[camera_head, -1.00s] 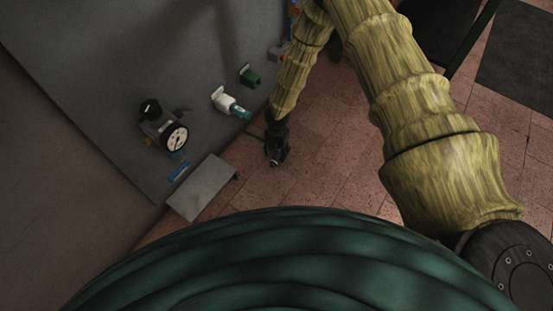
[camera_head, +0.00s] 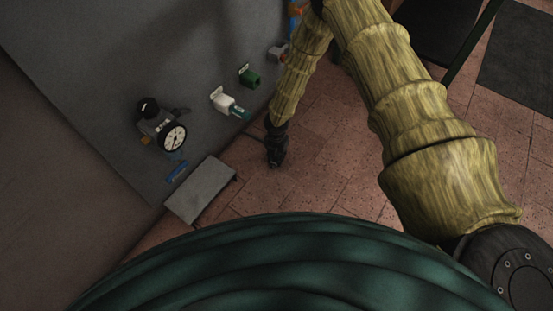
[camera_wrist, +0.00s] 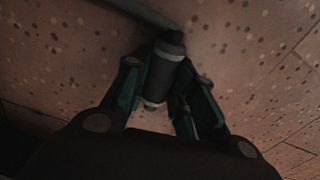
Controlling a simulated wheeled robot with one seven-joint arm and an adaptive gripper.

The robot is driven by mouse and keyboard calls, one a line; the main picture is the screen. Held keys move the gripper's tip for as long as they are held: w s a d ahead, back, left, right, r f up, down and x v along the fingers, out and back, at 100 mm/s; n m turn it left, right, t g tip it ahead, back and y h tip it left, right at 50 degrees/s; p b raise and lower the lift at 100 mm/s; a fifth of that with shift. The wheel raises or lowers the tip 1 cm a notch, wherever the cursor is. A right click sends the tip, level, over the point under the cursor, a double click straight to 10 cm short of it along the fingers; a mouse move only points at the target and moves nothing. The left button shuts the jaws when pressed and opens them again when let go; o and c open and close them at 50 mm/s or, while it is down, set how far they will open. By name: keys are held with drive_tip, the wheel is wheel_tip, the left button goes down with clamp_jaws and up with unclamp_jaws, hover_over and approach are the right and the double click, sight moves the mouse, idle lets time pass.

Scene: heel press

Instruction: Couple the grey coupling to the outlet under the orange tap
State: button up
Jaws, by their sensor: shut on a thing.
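My gripper (camera_head: 275,160) hangs low in front of the grey panel, over the tiled floor, in the head view. In the wrist view my gripper (camera_wrist: 162,98) is shut on the grey coupling (camera_wrist: 160,75), a dark grey cylinder with paler bands. A dark hose-like length shows beyond the coupling's far end. In the head view the coupling is too small and dark to make out. An orange part (camera_head: 296,9), perhaps the orange tap, shows at the top of the panel, partly cut off behind my arm. The outlet under it cannot be made out.
The panel (camera_head: 90,70) carries a pressure gauge (camera_head: 173,137), a white fitting with a teal end (camera_head: 228,106), a green fitting (camera_head: 250,76) and a grey fitting (camera_head: 277,53). A grey shelf (camera_head: 200,190) juts out low.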

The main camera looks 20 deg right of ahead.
sight(277, 157)
drive_tip(key=shift+r, duration=0.15)
wheel_tip(277, 157, up, 4)
drive_tip(key=p, duration=0.3)
drive_tip(key=s, duration=0.2)
drive_tip(key=shift+s+a+f+p, duration=0.2)
drive_tip(key=shift+s+p, duration=0.1)
drive_tip(key=shift+p, duration=0.05)
drive_tip(key=shift+s+a+r+p, duration=0.25)
drive_tip(key=shift+s+p, duration=0.4)
drive_tip(key=shift+s, duration=1.55)
drive_tip(key=shift+s+a+r+p, duration=0.1)
drive_tip(key=shift+s+a+p, duration=0.35)
drive_tip(key=shift+s, duration=1.8)
drive_tip(key=shift+s+a+r+p, duration=0.15)
drive_tip(key=shift+s+p, duration=0.65)
drive_tip(key=shift+s, duration=1.4)
